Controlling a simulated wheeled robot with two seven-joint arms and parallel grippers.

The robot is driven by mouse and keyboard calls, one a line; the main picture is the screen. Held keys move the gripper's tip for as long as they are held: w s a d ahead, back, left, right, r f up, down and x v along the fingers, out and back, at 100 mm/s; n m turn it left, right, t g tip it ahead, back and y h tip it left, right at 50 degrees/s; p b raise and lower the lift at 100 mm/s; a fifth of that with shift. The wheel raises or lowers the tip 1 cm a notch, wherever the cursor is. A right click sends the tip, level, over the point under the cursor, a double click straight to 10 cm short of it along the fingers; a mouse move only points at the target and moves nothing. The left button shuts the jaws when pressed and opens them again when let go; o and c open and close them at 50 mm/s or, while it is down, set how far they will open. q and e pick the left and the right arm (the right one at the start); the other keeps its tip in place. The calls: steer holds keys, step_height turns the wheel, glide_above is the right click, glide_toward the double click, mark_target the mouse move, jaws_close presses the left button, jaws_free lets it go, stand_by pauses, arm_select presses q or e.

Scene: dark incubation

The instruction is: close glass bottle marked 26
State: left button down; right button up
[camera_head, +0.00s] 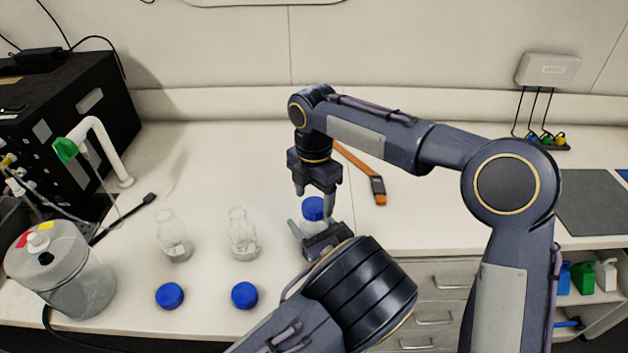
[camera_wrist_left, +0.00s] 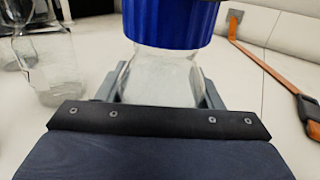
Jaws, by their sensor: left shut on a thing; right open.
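A glass bottle (camera_wrist_left: 160,80) with a blue cap (camera_head: 313,208) at its neck stands near the middle of the bench. The cap also fills the top of the left wrist view (camera_wrist_left: 172,20). I cannot tell how tightly the cap sits, and no number is readable. My left gripper (camera_head: 312,232) is shut on the bottle's body, one finger on each side, below the cap. My right gripper (camera_head: 315,190) points down from above, open, with its fingertips close to the cap. I cannot tell whether it touches the cap. The bottle's lower part is hidden by my left gripper.
Two open glass bottles (camera_head: 243,235) (camera_head: 174,238) stand to the left, with two loose blue caps (camera_head: 245,295) (camera_head: 170,295) in front of them. A clear canister (camera_head: 62,275) stands at far left.

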steer(key=shift+f, duration=1.1)
steer(key=c, duration=1)
steer(key=m, duration=0.6)
steer(key=shift+m, duration=0.4)
steer(key=m, duration=0.8)
steer(key=o, duration=1.2)
steer(key=shift+c, duration=0.2)
